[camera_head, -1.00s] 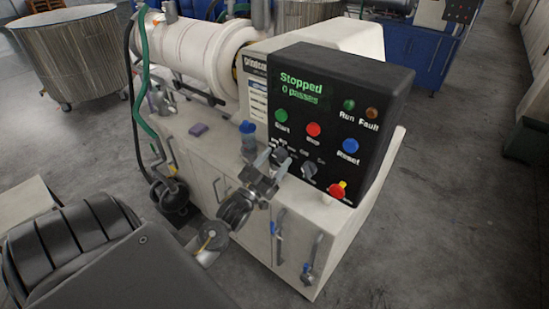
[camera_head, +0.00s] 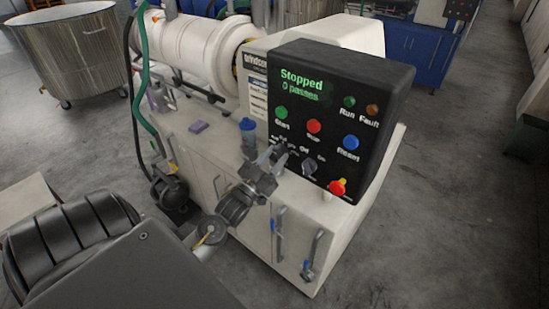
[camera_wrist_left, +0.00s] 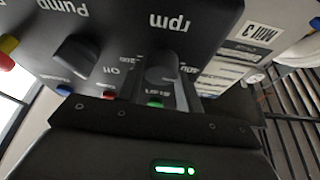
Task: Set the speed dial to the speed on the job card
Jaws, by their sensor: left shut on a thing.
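The black control panel (camera_head: 335,110) of the mill shows "Stopped" and "0 passes" on its green display (camera_head: 301,85). The speed dial (camera_wrist_left: 160,78), marked rpm, is a dark knob low on the panel. My left gripper (camera_wrist_left: 163,90) is shut on it, one finger on each side; in the head view the left gripper (camera_head: 272,154) reaches the panel's lower left and covers much of the dial. The dial's scale is mostly hidden and its setting is unreadable. A white printed card (camera_head: 257,98) beside the panel is too small to read. My right gripper is not in view.
The Pump knob (camera_wrist_left: 75,55) is beside the dial; it also shows in the head view (camera_head: 309,166). Green, red and blue buttons and a red-and-yellow emergency stop (camera_head: 337,187) are close by.

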